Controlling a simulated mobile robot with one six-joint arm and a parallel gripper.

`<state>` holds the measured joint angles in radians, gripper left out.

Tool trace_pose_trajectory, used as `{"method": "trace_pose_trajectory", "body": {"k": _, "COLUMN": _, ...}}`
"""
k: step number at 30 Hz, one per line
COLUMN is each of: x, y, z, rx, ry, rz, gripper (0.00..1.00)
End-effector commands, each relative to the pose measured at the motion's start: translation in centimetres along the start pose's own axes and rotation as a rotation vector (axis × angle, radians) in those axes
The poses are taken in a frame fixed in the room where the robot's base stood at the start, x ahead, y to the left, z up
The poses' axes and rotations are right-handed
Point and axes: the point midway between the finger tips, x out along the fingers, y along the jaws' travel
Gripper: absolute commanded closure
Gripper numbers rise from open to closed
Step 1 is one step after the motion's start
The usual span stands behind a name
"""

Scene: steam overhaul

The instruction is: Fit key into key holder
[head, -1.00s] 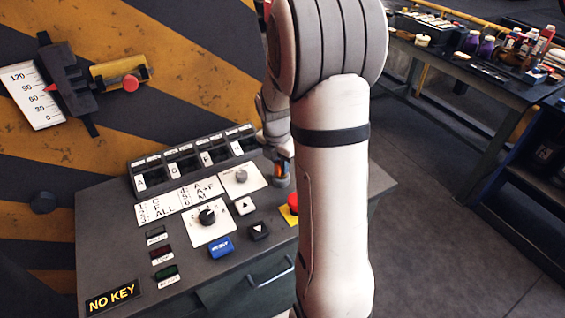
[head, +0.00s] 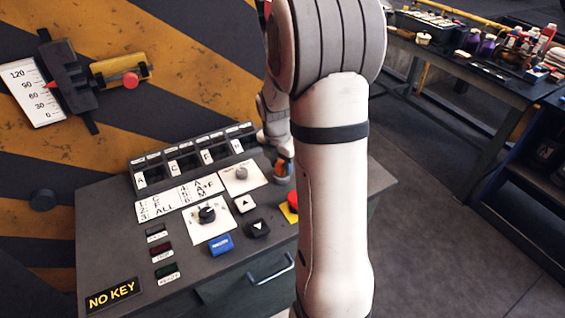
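The control desk (head: 225,275) stands left of centre, with a lit "NO KEY" sign (head: 112,295) at its front left corner. A white plate with a small round grey fitting (head: 240,173) sits at the desk's back right; it may be the key holder, but I cannot be sure. My gripper (head: 281,155) is low over the desk, just right of that plate and partly hidden by my arm. A small orange and blue piece (head: 283,171) shows at its tip; I cannot tell whether this is the key. The finger opening is too small and covered to read.
A black dial (head: 207,214), a blue button (head: 220,244), arrow buttons (head: 258,229) and a red button on yellow (head: 292,201) crowd the desk top. A row of lettered slots (head: 190,160) lines its back. A cluttered workbench (head: 480,80) stands back right.

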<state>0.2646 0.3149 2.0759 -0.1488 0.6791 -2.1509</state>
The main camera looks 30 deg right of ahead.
Motion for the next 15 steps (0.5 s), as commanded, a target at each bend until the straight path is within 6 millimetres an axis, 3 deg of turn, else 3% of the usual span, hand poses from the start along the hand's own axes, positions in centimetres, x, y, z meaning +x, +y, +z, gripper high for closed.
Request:
{"method": "trace_pose_trajectory", "body": {"k": 5, "x": -1.4, "y": 0.0, "z": 0.1, "rx": 0.001, "ry": -0.002, "rz": 0.003, "gripper": 0.62}}
{"method": "trace_pose_trajectory", "body": {"k": 15, "x": -8.5, "y": 0.1, "z": 0.2, "rx": 0.000, "ry": -0.004, "rz": 0.004, "gripper": 0.62}}
